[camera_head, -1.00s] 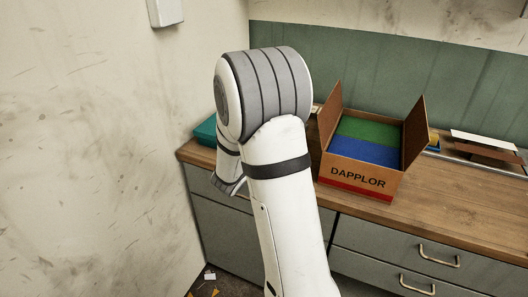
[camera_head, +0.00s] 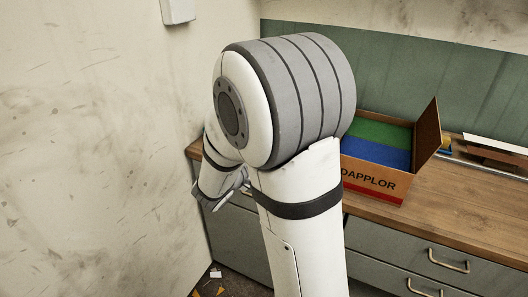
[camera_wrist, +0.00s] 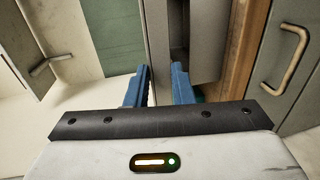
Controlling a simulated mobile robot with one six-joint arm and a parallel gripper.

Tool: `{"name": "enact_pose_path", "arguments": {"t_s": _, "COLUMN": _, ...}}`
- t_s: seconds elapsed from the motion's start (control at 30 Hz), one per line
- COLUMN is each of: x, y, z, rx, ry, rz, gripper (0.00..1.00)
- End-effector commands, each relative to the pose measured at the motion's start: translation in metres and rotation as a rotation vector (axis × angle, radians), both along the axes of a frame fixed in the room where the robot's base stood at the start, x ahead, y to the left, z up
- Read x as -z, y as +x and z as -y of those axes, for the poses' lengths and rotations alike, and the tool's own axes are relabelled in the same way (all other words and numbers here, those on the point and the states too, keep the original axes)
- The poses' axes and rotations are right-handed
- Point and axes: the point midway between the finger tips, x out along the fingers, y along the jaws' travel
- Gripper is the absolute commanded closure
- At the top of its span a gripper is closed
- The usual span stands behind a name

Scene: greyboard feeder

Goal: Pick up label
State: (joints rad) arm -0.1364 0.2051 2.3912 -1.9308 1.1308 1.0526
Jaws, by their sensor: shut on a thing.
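My gripper (camera_wrist: 160,72) shows in the wrist view as two blue fingers with a narrow gap between them. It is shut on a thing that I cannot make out. A pale grey strip shows in the gap, and I cannot tell whether it is held or lies behind. In the head view my arm hides the gripper's surroundings at the left end of the counter. I cannot identify the label for certain in either view. A small white piece (camera_head: 215,272) lies on the floor at the lower left, too small to make out.
An open cardboard box (camera_head: 375,187) marked DAPPLOR, with green and blue contents, stands on the wooden counter (camera_head: 460,205), partly behind my arm. Flat white and brown sheets (camera_head: 495,150) lie at right. A wall (camera_head: 90,150) is close at left. A drawer handle (camera_wrist: 287,60) shows at right.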

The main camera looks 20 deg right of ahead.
Motion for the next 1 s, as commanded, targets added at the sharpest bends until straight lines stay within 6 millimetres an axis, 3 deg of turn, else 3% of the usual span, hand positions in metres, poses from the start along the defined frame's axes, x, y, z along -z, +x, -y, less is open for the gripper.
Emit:
{"name": "enact_pose_path", "arguments": {"t_s": 0.2, "x": -0.012, "y": -0.018, "z": -0.025, "rx": -0.004, "ry": 0.0, "rz": 0.003, "gripper": 1.0}}
{"name": "enact_pose_path", "arguments": {"t_s": 0.4, "x": -0.016, "y": -0.028, "z": -0.035, "rx": 0.0, "ry": 0.0, "rz": 0.0, "gripper": 1.0}}
{"name": "enact_pose_path", "arguments": {"t_s": 0.83, "x": -0.017, "y": -0.027, "z": -0.035, "rx": -0.003, "ry": 0.0, "rz": 0.001, "gripper": 1.0}}
{"name": "enact_pose_path", "arguments": {"t_s": 1.0, "x": -0.028, "y": -0.009, "z": -0.04, "rx": -0.074, "ry": -0.001, "rz": -0.003, "gripper": 1.0}}
